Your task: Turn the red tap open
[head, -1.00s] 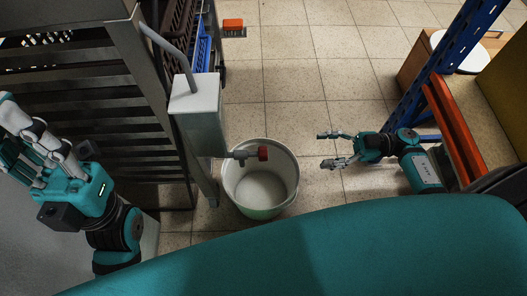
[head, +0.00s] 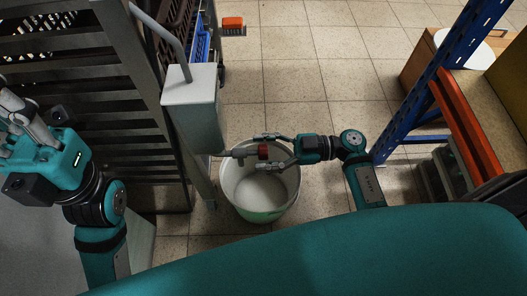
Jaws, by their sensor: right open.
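The red tap (head: 263,151) sits at the end of a short grey spout on the grey box (head: 192,108) fixed to the rack's post. My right gripper (head: 259,151) is open, with one finger on the far side of the red tap and one on the near side. I cannot tell whether the fingers touch it. My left gripper (head: 20,125) is at the left edge, well away from the tap; its fingers are partly cut off and I cannot tell how they stand.
A white bucket (head: 240,200) stands on the tiled floor below the tap. A slatted metal rack (head: 95,110) is at the left. A blue upright (head: 425,85) with an orange beam (head: 457,130) stands at the right.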

